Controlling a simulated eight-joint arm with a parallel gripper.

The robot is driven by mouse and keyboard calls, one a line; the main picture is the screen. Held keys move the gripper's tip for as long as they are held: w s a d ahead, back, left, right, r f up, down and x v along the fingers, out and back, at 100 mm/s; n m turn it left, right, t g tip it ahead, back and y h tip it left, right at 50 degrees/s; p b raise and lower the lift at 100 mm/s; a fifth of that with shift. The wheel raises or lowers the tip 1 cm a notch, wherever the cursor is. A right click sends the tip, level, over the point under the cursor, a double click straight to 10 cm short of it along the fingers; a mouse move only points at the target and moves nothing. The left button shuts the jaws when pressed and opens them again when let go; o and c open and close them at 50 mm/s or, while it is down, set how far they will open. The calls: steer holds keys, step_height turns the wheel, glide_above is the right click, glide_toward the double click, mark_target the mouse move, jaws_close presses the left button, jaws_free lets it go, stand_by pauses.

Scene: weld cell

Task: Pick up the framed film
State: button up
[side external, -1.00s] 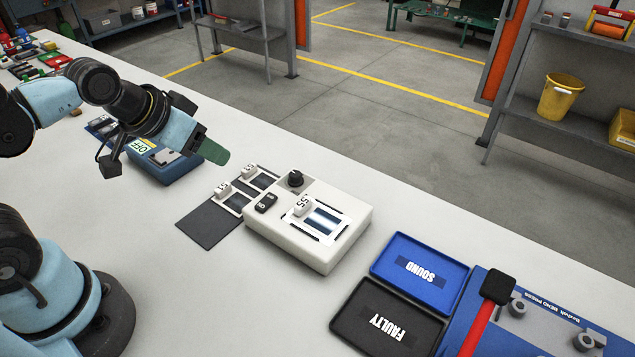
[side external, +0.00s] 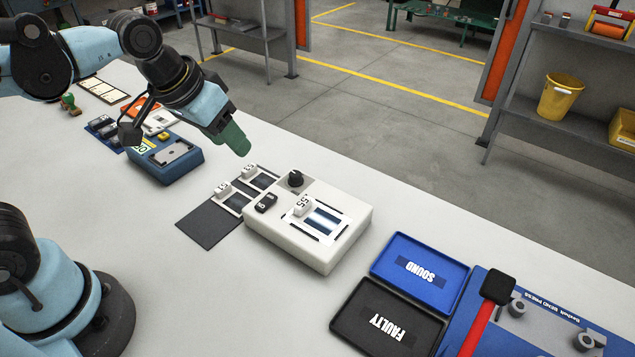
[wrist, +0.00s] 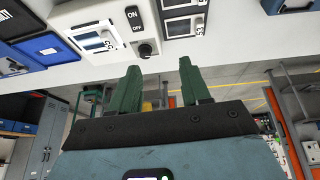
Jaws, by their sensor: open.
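A framed film (side external: 318,219) with a white frame and a white tab marked 55 lies on the lit window of the white viewer box (side external: 317,259). Two more framed films with tabs, one nearer (side external: 233,198) and one farther (side external: 262,179), lie on a dark mat (side external: 207,229) left of the box. My gripper (side external: 240,143) is in the air above and behind the mat, apart from all films. In the wrist view its two green fingers (wrist: 159,90) stand apart with nothing between them. The viewer box and films show upside down at the top of that view.
A blue SOUND tray (side external: 419,262) and a black FAULTY tray (side external: 387,318) lie right of the box. A blue press with a red-handled lever (side external: 480,325) stands beyond them. A blue device (side external: 166,155) sits left of the mat. The front tabletop is clear.

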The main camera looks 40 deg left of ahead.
mark_target(301, 204)
steer(key=w+d+r+g, duration=0.1)
steer(key=w+d+g, duration=0.4)
steer(key=d, duration=0.5)
steer(key=shift+y, duration=0.3)
steer(key=shift+s+d+f, duration=0.1)
steer(key=shift+d+f, duration=0.05)
steer(key=shift+f, duration=2.85)
steer(key=shift+s+d+f, duration=0.1)
steer(key=shift+d+f, duration=0.05)
steer(key=shift+f, duration=2.8)
steer(key=shift+c, duration=0.3)
jaws_close()
